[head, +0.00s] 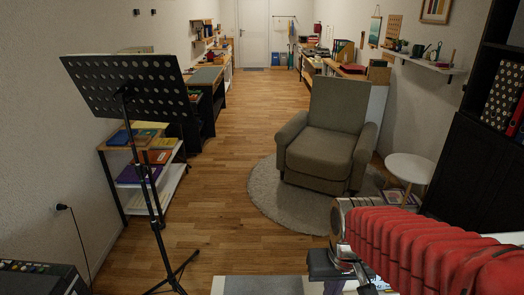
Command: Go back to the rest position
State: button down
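My arm, in a red ribbed sleeve, reaches in from the lower right of the head view. Its metal end sits near the bottom edge, right of centre. Below that end are dark and metal parts that seem to be my gripper (342,268), partly cut off by the frame edge. I cannot make out its fingertips or whether it is open or shut. I see nothing clearly held in it. The arm is in front of the round rug and the armchair.
A music stand (130,88) stands left, before a low shelf (135,208) with books. A black device with controls (38,270) is at lower left. An armchair (325,150) sits on a round rug (268,195). A white side table (410,167) and dark cabinet (465,170) are right. The aisle floor (262,110) is clear.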

jog(key=s+r+t, duration=0.4)
jog(key=s+r, duration=0.2)
jog(key=r, duration=0.3)
jog(key=shift+s+d, duration=0.15)
jog(key=shift+s, duration=0.05)
jog(key=shift+r, duration=0.1)
dwell(3.2)
